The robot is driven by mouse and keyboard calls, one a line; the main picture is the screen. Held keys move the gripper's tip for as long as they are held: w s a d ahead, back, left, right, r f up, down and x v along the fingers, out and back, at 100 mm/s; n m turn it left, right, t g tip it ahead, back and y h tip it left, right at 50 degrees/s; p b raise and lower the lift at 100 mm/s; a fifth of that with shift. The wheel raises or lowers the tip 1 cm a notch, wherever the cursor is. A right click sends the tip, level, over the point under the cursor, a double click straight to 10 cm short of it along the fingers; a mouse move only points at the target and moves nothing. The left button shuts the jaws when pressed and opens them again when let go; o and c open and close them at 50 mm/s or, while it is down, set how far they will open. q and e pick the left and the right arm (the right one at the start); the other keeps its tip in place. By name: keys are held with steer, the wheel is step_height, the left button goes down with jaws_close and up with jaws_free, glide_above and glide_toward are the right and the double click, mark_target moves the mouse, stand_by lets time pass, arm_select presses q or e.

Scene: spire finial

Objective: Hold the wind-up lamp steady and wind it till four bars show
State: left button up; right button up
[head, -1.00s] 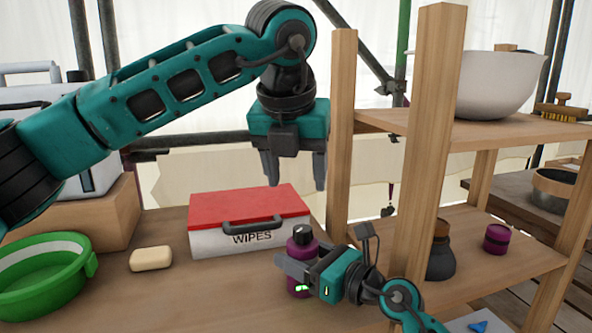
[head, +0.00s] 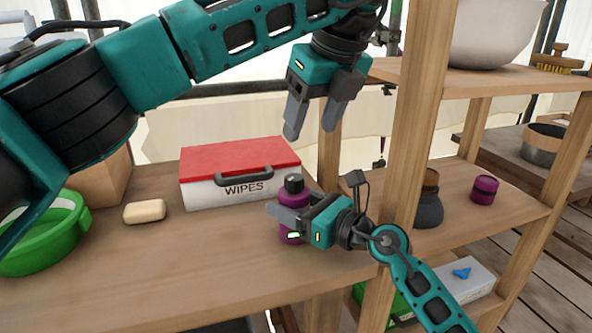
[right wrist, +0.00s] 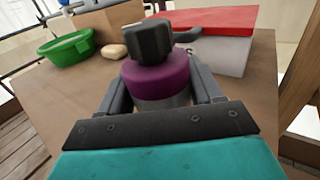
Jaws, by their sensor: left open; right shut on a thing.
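The wind-up lamp (head: 291,217) stands upright on the wooden worktop. It has a purple body and a dark knob on top. In the right wrist view the lamp (right wrist: 158,78) sits between the fingers, its black knob (right wrist: 149,41) uncovered. My right gripper (head: 290,213) is shut on the lamp's body from the right. A small green lit patch shows low on its front; I cannot count bars there. My left gripper (head: 311,134) is open and empty, fingers pointing down, above and slightly right of the knob, apart from it.
A red-lidded WIPES box (head: 213,193) stands close behind the lamp. A soap bar (head: 144,211) and green basin (head: 38,245) are left. A wooden shelf post (head: 424,110) rises at right; the shelf holds a dark pot (head: 428,208) and purple jar (head: 483,190).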

mark_target(294, 177)
arm_select(q)
steer(key=x, duration=1.1)
steer(key=shift+f, duration=0.25)
steer(key=shift+c, duration=0.3)
steer(key=c, duration=1)
steer(key=shift+m, duration=0.3)
